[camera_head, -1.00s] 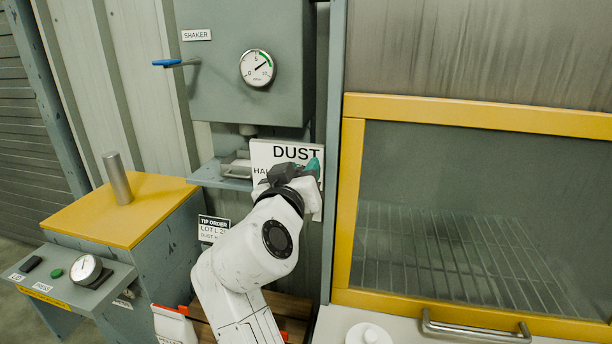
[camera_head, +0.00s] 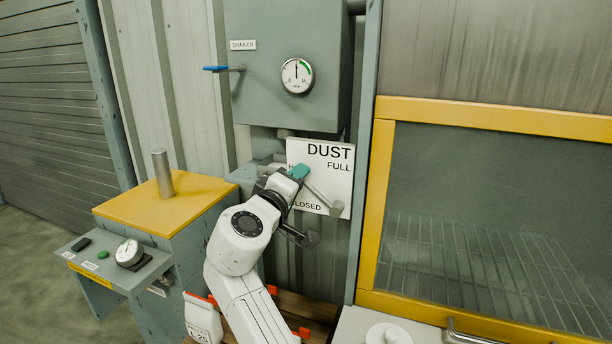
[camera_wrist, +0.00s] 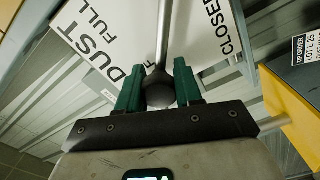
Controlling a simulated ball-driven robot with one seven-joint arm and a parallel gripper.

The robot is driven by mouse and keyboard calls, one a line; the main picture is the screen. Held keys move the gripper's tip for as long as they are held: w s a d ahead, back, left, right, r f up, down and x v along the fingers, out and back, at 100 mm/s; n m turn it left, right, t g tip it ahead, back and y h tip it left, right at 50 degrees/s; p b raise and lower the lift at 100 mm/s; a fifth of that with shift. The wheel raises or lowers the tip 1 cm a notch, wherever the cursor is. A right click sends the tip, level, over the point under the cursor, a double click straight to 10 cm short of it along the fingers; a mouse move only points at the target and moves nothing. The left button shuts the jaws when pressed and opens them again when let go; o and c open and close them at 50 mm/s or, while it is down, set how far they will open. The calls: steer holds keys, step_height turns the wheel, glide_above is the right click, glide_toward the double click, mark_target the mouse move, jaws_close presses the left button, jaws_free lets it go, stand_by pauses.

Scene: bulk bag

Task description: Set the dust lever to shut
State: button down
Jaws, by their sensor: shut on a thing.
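The dust lever is a thin grey rod (camera_head: 322,197) in front of a white sign (camera_head: 331,152) reading DUST, with FULL at right, an H-word mostly hidden at left and CLOSED at the bottom. The rod slants from a round grey piece at lower right up-left to my gripper (camera_head: 298,172), near the H-word. In the wrist view, the lever's dark round knob (camera_wrist: 158,91) sits between the teal fingers of my gripper (camera_wrist: 159,84), which is shut on it. The rod runs away from the knob between FULL and CLOSED.
A grey shaker box (camera_head: 285,60) with a gauge and blue-handled lever hangs above. A yellow-framed hatch (camera_head: 383,210) stands close at right. A yellow-topped cabinet (camera_head: 190,196) with an upright post stands at left.

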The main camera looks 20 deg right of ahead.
step_height(320, 180, down, 6)
steer(key=w+a+n, duration=0.1)
steer(key=a+n, duration=0.1)
steer(key=n, duration=0.5)
steer(key=shift+w+f+n, duration=0.15)
steer(key=shift+n, duration=0.25)
steer(key=c, duration=0.8)
jaws_free()
steer(key=shift+f, duration=0.1)
steer(key=shift+o, duration=0.2)
steer(key=b+v, duration=0.1)
steer(key=v, duration=0.9)
steer(key=shift+s+a+b, duration=0.15)
steer(key=shift+s+b, duration=0.15)
steer(key=shift+s, duration=0.05)
